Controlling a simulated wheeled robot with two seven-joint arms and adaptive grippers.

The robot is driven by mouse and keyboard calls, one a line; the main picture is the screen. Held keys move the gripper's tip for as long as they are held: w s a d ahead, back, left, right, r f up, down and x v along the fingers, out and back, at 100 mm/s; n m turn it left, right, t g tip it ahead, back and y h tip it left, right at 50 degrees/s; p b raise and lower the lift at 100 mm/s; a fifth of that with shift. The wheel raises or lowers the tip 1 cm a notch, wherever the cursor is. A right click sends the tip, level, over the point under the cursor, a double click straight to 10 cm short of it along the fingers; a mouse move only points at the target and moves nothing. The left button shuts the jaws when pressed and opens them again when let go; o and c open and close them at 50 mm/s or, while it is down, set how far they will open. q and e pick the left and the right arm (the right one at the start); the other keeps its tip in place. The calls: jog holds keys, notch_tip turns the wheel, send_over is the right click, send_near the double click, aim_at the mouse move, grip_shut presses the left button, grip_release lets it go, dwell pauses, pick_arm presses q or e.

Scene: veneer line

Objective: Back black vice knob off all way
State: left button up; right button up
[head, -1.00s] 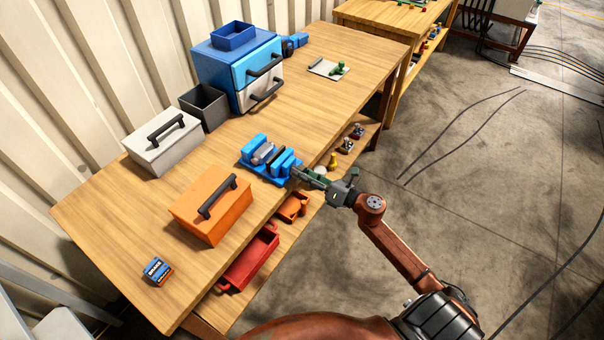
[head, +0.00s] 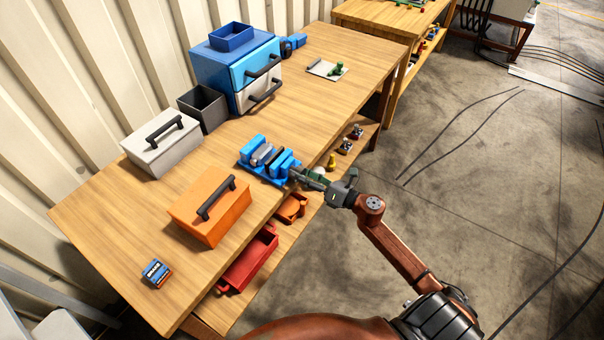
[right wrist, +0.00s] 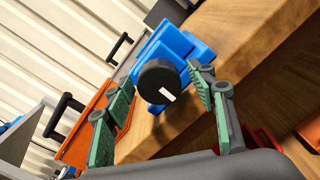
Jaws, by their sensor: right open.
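The blue vice (head: 268,160) sits on the wooden bench near its front edge, with a grey cylindrical piece between its jaws in the head view. The black vice knob (right wrist: 159,82), round with a white mark, faces my right wrist camera in front of the blue vice body (right wrist: 181,46). My right gripper (head: 300,174) is at the front end of the vice. In the wrist view its green-padded fingers (right wrist: 165,113) are spread, one on each side of the knob and apart from it. The knob is hidden in the head view. My left gripper is not in view.
An orange box (head: 210,206) and a white box (head: 162,146) with handles stand left of the vice. A dark open bin (head: 203,108) and blue drawer unit (head: 237,72) stand behind. A red tray (head: 248,262) is on the lower shelf.

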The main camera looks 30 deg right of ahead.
jog(key=v, duration=1.2)
jog(key=shift+w, duration=0.1)
jog(key=s+d+f+m+g+h, duration=0.1)
jog(key=d+f+m+h, duration=0.25)
jog(key=f+m, duration=0.4)
jog(key=s+d+f+m+h, duration=0.15)
jog(key=d+f+m, duration=0.25)
jog(key=f, duration=0.7)
jog(key=s+f+m+g+h, duration=0.2)
jog(key=s+f+m, duration=0.25)
jog(key=f, duration=0.65)
jog(key=s+f+m+g+h, duration=0.15)
jog(key=s+f+m, duration=0.3)
jog(key=f, duration=0.65)
jog(key=s+a+f+m+g+p, duration=0.1)
jog(key=s+a+f+m+g, duration=0.2)
jog(key=s+f, duration=0.55)
jog(key=s+a+f+m+g, duration=0.3)
jog(key=s+f, duration=0.5)
jog(key=f, duration=0.1)
jog(key=s+a+f+m+g, duration=0.2)
jog(key=s+a+f, duration=0.2)
jog(key=s, duration=0.6)
jog(key=s+a+f+m+g+y, duration=0.1)
jog(key=s+a+f+m+g, duration=0.2)
jog(key=s+a, duration=0.3)
jog(key=s+f, duration=0.1)
jog(key=s, duration=0.4)
jog(key=shift+s+a+g+p, duration=0.2)
jog(key=shift+g+p, duration=0.15)
